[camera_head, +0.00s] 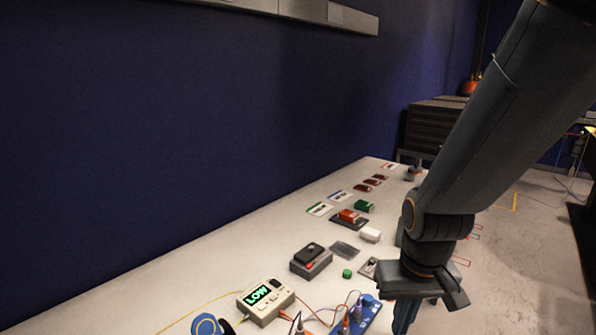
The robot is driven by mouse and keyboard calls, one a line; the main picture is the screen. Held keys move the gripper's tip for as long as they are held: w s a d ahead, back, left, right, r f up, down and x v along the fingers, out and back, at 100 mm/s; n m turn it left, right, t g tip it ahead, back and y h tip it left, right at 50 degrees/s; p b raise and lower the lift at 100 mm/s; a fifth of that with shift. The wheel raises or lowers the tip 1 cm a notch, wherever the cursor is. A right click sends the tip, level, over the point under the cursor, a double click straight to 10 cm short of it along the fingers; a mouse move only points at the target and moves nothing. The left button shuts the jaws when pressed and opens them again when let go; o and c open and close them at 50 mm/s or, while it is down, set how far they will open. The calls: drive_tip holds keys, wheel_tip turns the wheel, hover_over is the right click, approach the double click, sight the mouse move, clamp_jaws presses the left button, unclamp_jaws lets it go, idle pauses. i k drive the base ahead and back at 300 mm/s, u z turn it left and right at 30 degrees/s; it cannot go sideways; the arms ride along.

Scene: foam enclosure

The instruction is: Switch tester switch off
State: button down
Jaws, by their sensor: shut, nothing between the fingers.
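The tester is most likely the beige box (265,301) at the bottom centre, which has a lit green display (257,294) reading "LOW". A small dark part shows on its top beside the display, but I cannot tell whether it is the switch or how it is set. My gripper (404,318) points down at the lower right, to the right of the beige box and apart from it. It is shut and empty. My wrist hides part of the table there.
A blue board (369,313) with wired clips stands between the box and my gripper. A dark blue wall (150,130) borders the table's left.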

sight(273, 282)
drive_tip(key=z, duration=2.85)
drive_tip(key=i, duration=0.3)
drive_tip(key=u, duration=3.85)
drive_tip(key=k, duration=0.3)
drive_tip(key=u, duration=0.05)
